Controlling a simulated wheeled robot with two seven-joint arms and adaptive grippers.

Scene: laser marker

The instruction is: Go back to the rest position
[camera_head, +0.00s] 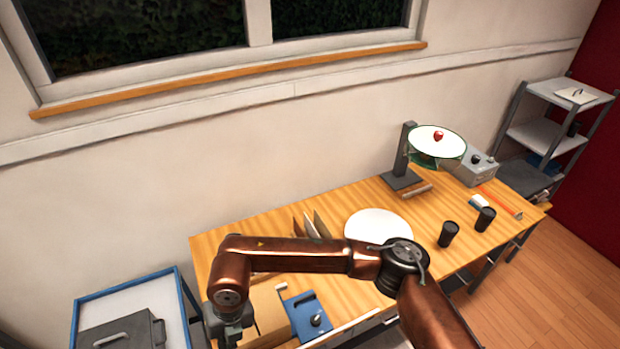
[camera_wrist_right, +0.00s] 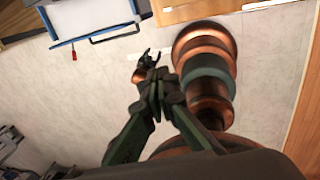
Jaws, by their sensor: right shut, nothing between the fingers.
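My right arm comes in from the lower right in the head view and bends across the front of the wooden table to the left. Its right gripper (camera_head: 230,335) points down at the bottom edge, with the fingertips cut off. In the right wrist view the two dark fingers of the right gripper (camera_wrist_right: 157,88) meet at their tips, with nothing between them. The pale floor shows behind them, with copper arm parts close by. My left gripper cannot be made out in the head view.
The wooden table (camera_head: 255,224) holds a white disc (camera_head: 378,226), two black cups (camera_head: 448,234) (camera_head: 485,218), a blue device (camera_head: 306,315) and a stand with a round green-rimmed plate (camera_head: 437,146). A blue-framed cart (camera_head: 120,300) carrying a grey case (camera_head: 125,331) stands left. Shelves (camera_head: 545,137) stand right.

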